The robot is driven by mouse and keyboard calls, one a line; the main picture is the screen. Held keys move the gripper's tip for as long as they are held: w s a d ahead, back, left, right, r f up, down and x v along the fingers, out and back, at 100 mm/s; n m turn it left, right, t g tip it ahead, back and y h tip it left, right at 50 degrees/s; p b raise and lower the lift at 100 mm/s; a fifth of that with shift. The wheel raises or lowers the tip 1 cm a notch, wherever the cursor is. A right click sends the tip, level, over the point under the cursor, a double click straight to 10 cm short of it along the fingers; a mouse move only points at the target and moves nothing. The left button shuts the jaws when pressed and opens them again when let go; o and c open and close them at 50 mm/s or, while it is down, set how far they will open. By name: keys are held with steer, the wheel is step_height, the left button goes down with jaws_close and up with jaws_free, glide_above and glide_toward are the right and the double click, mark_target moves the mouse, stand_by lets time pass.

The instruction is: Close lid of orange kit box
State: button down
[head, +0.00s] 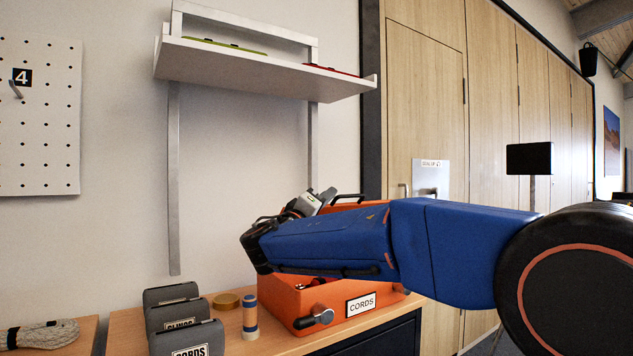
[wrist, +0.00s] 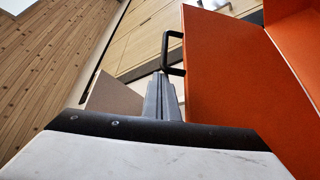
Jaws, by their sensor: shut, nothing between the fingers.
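The orange kit box (head: 322,305), labelled CORDS, stands on the wooden bench with a latch on its front. My blue arm hides much of it. Its lid (head: 352,209) stands raised at the back, with a black handle on its top edge. In the wrist view the orange lid (wrist: 232,85) rises just right of my fingers, and its black handle (wrist: 174,52) shows beyond the fingertips. My gripper (head: 326,194) is shut and empty beside the lid. Its closed fingers (wrist: 161,82) point up in the wrist view. Whether they touch the lid, I cannot tell.
Several grey cases (head: 186,325) stand left of the box, with a tape roll (head: 226,301) and a blue-banded cylinder (head: 250,316) between. A white shelf (head: 262,68) hangs above. A coiled rope (head: 40,335) lies at far left. Wooden cabinets (head: 490,90) are behind.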

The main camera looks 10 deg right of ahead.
steer(key=s+d+f+m, duration=0.1)
steer(key=s+f, duration=0.2)
steer(key=f, duration=0.3)
steer(key=s+d+f+m+h, duration=0.1)
steer(key=s+d+f, duration=0.1)
steer(key=f, duration=0.5)
steer(key=shift+s+f, duration=0.3)
steer(key=shift+s, duration=0.55)
steer(key=shift+a, duration=0.15)
